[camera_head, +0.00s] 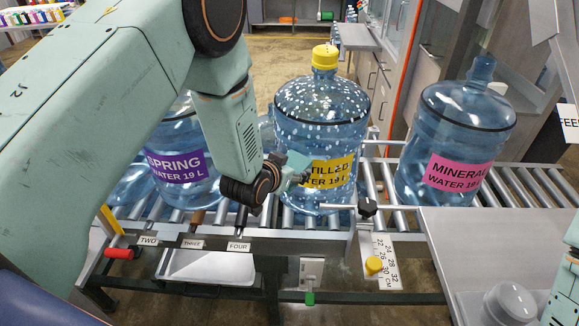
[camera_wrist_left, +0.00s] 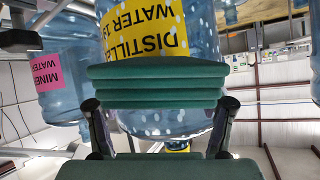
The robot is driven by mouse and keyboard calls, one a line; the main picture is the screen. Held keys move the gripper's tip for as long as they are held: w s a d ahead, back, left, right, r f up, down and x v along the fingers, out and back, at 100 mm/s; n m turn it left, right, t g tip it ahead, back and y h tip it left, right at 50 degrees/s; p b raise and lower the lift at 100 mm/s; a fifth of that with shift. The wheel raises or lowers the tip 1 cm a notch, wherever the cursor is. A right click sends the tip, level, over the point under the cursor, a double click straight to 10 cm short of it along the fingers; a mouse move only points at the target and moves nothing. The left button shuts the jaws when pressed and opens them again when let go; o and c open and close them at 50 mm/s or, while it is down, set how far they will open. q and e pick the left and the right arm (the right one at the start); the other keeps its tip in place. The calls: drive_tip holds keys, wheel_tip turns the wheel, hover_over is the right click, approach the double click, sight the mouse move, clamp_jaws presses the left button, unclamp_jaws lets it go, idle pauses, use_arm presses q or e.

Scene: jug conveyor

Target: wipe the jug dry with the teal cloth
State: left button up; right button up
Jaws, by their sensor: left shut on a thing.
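The jug with the yellow cap and yellow distilled-water label (camera_head: 322,105) stands upright on the roller conveyor. White water drops cover its shoulder and sides; it also shows upside down in the left wrist view (camera_wrist_left: 200,35). My left gripper (camera_head: 288,172) is at the jug's front left, beside the label. In the left wrist view, my left gripper (camera_wrist_left: 158,105) is shut on the folded teal cloth (camera_wrist_left: 155,85), held in front of the jug. I cannot tell whether the cloth touches it. My right gripper is out of view.
A jug with a purple spring-water label (camera_head: 183,163) stands left, partly behind my left arm. A jug with a pink mineral label (camera_head: 455,150) stands right. A metal stop bar (camera_head: 345,208) sits at the conveyor's front edge. A white tray (camera_head: 208,267) hangs below.

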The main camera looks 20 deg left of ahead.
use_arm(q)
wheel_tip(320, 180, down, 8)
drive_tip(key=d+b, duration=0.1)
drive_tip(key=b, duration=0.4)
drive_tip(key=shift+w+b, duration=0.35)
drive_tip(key=shift+w, duration=0.05)
drive_tip(key=shift+r, duration=0.15)
drive_tip(key=shift+s, duration=0.1)
drive_tip(key=s+p, duration=0.2)
drive_tip(key=s, duration=0.4)
drive_tip(key=shift+d, duration=0.35)
